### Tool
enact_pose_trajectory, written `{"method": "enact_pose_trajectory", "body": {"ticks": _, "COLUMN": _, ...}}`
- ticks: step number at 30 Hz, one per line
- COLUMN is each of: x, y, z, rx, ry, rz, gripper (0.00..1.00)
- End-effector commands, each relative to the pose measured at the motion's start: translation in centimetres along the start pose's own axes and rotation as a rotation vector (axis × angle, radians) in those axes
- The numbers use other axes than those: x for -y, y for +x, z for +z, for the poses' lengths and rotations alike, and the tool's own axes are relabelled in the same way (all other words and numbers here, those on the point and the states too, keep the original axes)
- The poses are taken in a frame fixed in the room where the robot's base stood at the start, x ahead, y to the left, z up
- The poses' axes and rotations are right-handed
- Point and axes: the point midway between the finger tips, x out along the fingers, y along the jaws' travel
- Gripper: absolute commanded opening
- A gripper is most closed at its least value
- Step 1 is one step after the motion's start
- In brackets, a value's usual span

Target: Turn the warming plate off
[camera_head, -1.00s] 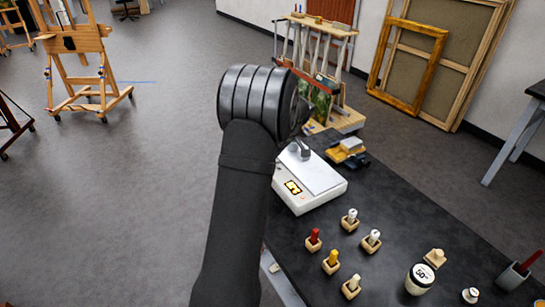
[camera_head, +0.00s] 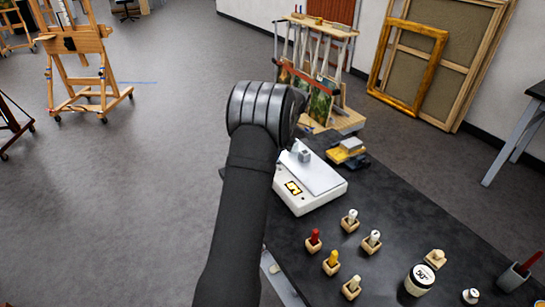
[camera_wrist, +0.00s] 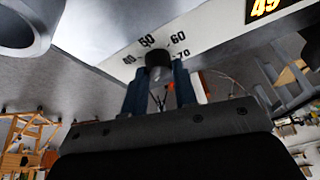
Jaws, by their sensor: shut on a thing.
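The warming plate (camera_head: 325,188) is a white box with a pale flat top, on the dark table, right of my arm in the head view. Its yellow-lit display (camera_head: 293,188) is on the near face. In the wrist view the display (camera_wrist: 266,8) is cut off at the top. The dark round knob (camera_wrist: 158,62) sits on a white dial face marked 40, 50, 60 and 70. My gripper (camera_wrist: 159,84) is shut on the knob, one blue-grey finger on each side. The knob's pointer mark cannot be made out. In the head view my arm hides the knob and fingers.
Several bottles in wooden blocks (camera_head: 332,262), a white jar (camera_head: 419,280) and a brush cup (camera_head: 514,277) stand on the dark table (camera_head: 400,215). A yellow and grey item (camera_head: 347,153) is behind the plate. A painting rack (camera_head: 317,80) stands beyond.

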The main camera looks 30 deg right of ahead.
Motion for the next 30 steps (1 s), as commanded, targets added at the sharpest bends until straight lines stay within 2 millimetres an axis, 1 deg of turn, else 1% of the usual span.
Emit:
{"method": "enact_pose_trajectory", "body": {"ticks": 7, "x": 0.06, "y": 0.15, "z": 0.15, "rx": 0.004, "ry": -0.048, "rz": -0.024, "gripper": 0.03}}
{"method": "enact_pose_trajectory", "body": {"ticks": 20, "x": 0.07, "y": 0.15, "z": 0.17, "rx": 0.005, "ry": -0.055, "rz": -0.027, "gripper": 0.03}}
{"method": "enact_pose_trajectory", "body": {"ticks": 21, "x": 0.07, "y": 0.15, "z": 0.17, "rx": 0.005, "ry": -0.055, "rz": -0.027, "gripper": 0.32}}
{"method": "enact_pose_trajectory", "body": {"ticks": 23, "x": 0.06, "y": 0.13, "z": 0.16, "rx": 0.005, "ry": -0.055, "rz": -0.027, "gripper": 0.44}}
{"method": "enact_pose_trajectory", "body": {"ticks": 24, "x": 0.05, "y": 0.12, "z": 0.14, "rx": 0.005, "ry": -0.055, "rz": -0.026, "gripper": 0.48}}
{"method": "enact_pose_trajectory", "body": {"ticks": 30, "x": 0.01, "y": 0.06, "z": 0.07, "rx": 0.005, "ry": -0.056, "rz": -0.025, "gripper": 0.48}}
